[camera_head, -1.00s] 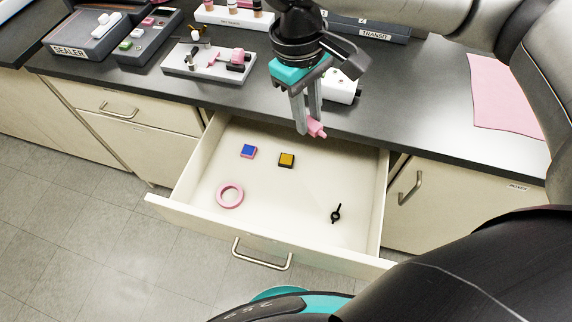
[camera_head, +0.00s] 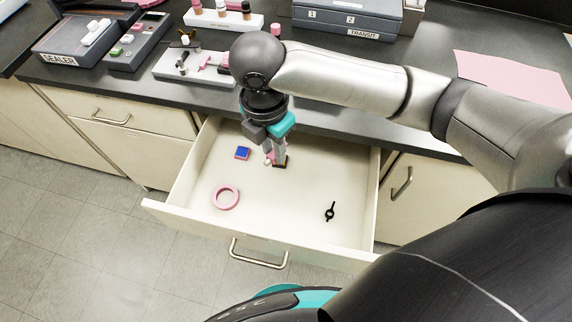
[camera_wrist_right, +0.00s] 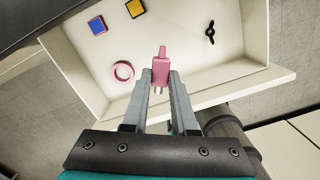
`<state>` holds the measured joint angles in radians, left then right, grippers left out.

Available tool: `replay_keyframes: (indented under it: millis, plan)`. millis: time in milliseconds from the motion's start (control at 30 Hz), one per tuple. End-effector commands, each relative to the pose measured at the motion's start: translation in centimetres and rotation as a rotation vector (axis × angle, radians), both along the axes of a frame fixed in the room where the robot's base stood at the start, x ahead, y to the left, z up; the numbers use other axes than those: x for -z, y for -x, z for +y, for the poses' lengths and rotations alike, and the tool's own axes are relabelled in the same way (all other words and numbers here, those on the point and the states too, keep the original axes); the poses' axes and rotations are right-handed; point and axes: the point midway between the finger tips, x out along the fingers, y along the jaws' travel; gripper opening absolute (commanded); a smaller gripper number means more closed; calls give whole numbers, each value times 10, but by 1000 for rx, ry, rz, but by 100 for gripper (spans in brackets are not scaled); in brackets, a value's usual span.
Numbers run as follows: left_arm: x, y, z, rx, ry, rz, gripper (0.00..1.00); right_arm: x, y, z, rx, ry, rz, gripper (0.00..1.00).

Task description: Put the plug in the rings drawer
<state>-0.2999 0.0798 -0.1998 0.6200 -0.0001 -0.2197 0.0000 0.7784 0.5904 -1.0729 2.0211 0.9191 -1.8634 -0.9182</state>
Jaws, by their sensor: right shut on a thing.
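The pink plug (camera_wrist_right: 161,70) is held between the two fingers of my right gripper (camera_wrist_right: 160,84) in the right wrist view. In the head view my right gripper (camera_head: 275,158) is over the open drawer (camera_head: 300,215), near its back left part, and the plug (camera_head: 268,158) shows only in part beside the fingers. The drawer holds a pink ring (camera_head: 226,198), a blue block (camera_head: 242,153), a black small part (camera_head: 330,211) and a yellow-topped block (camera_wrist_right: 136,8), which the fingers partly cover in the head view. My left gripper is not in view.
The drawer handle (camera_head: 258,253) is at the drawer's front. On the counter stand a sealer box (camera_head: 62,58), a white fixture (camera_head: 190,66) and a grey transit case (camera_head: 345,17). A pink sheet (camera_head: 515,78) lies at right. The drawer's middle floor is clear.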

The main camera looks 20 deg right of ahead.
Motion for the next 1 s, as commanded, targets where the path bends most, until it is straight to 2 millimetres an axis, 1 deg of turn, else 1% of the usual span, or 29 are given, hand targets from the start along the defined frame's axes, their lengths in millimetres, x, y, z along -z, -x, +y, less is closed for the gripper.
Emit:
replay_keyframes:
  millis: [133, 233, 600, 700, 800, 1000]
  plan:
    - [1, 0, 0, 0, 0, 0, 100, 7, 1, 1, -58, 1, 3, 0]
    - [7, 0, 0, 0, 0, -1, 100, 25, 2, 1, -66, 1, 5, 0]
    - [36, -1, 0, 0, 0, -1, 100, 124, 2, 1, -65, 4, 6, 0]
    - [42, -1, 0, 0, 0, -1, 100, 144, 2, 1, -66, 2, 3, 0]
    - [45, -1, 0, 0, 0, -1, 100, 156, 2, 1, -66, 1, 3, 0]
    - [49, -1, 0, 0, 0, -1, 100, 168, 1, 1, -65, 2, 2, 0]
